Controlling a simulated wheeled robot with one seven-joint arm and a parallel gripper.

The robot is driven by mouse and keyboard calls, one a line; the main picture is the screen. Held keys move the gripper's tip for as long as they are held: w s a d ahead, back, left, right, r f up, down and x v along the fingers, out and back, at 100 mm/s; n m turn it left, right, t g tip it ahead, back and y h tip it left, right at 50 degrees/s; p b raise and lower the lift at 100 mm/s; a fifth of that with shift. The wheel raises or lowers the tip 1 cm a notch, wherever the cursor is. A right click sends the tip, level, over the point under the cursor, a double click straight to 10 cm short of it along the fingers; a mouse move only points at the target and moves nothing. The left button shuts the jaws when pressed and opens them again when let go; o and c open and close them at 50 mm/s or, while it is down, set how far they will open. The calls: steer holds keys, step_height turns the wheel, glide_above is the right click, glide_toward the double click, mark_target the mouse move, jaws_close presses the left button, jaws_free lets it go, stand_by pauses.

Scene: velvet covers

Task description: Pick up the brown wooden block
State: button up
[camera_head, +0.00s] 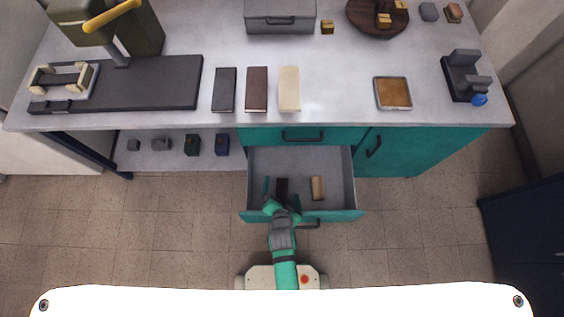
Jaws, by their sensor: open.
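A teal drawer (335,214) is pulled open below the counter. Inside it, a light brown wooden block (318,188) lies on the right half of the grey floor. A darker brown block (282,185) lies to its left, partly covered by my gripper. My gripper (279,201) is open over the front left part of the drawer, close to the dark block and left of the light brown one. Its fingertips are too small to make out, and I cannot tell whether they touch the dark block.
The drawer's front panel and side walls stand around the blocks. A narrow teal piece (266,185) shows near the left wall. The counter (340,60) overhangs the drawer's back and holds three flat bars, a tan tray (393,93) and a grey box (280,18).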

mark_target(282, 189)
steer(key=shift+w+f+m+g, duration=1)
steer(key=shift+f+m+g, duration=0.8)
steer(key=shift+f, duration=1.55)
steer(key=shift+w+f+m+g, duration=0.95)
steer(key=shift+f+m+g, duration=0.8)
steer(key=shift+f, duration=1.6)
steer(key=shift+w+f+m+g, duration=1.2)
steer(key=shift+f+m, duration=0.95)
steer(key=shift+f, duration=1.2)
steer(key=shift+s+d, duration=0.1)
steer(key=shift+s, duration=0.05)
steer(key=c, duration=1)
